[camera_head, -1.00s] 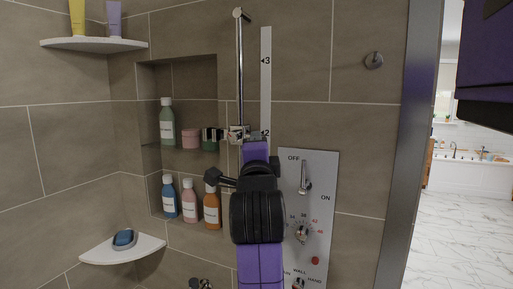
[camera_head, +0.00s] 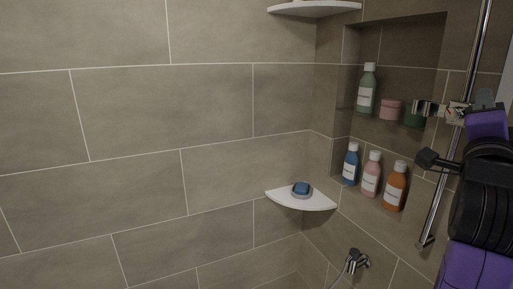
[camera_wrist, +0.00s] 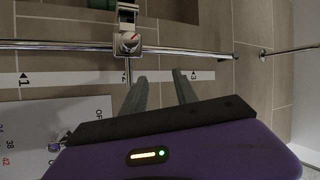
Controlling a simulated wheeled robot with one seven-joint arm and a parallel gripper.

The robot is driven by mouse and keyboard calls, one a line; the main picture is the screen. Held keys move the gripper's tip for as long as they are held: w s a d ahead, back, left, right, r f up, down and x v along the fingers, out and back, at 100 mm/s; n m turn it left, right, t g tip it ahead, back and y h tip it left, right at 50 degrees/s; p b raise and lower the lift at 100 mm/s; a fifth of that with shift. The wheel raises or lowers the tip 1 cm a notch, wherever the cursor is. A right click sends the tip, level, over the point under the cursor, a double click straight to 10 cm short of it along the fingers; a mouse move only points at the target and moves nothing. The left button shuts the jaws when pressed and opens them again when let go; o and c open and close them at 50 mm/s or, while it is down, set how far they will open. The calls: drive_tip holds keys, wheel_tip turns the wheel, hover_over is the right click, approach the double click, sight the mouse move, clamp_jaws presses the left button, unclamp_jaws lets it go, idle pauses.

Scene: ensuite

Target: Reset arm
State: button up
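My arm, purple and black, stands at the right edge of the head view, partly cut off by the frame. In the wrist view my gripper (camera_wrist: 159,75) has its two grey fingers apart, with nothing seen between them. Behind them are the tiled wall and the white scale strip (camera_wrist: 70,78). The shower rail (camera_wrist: 200,50) with its chrome slider (camera_wrist: 128,42) is just beyond the fingertips. In the head view the slider (camera_head: 457,113) is beside my wrist. I cannot tell whether my gripper touches the rail.
A wall niche holds a green bottle (camera_head: 367,90), a pink jar (camera_head: 391,109) and several other bottles. A corner shelf (camera_head: 318,203) carries a blue soap (camera_head: 301,188) in a dish. A chrome tap (camera_head: 355,261) sits below. A control panel (camera_wrist: 70,130) shows in the wrist view.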

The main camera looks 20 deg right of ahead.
drive_tip(key=w+a+f+n+t+y, duration=0.1)
drive_tip(key=a+f+n+t+y, duration=1)
drive_tip(key=a+f+n, duration=0.95)
drive_tip(key=s+a+f+n+g+y, duration=0.2)
drive_tip(key=s+a+f, duration=0.5)
drive_tip(key=s+f, duration=0.4)
drive_tip(key=s+a+f+n+g+y, duration=0.3)
drive_tip(key=s+a+f+g+y, duration=0.2)
drive_tip(key=s+f, duration=0.6)
drive_tip(key=s+a+y, duration=0.1)
drive_tip(key=s, duration=0.3)
drive_tip(key=shift+a+f+g, duration=0.3)
drive_tip(key=shift+a+f, duration=0.05)
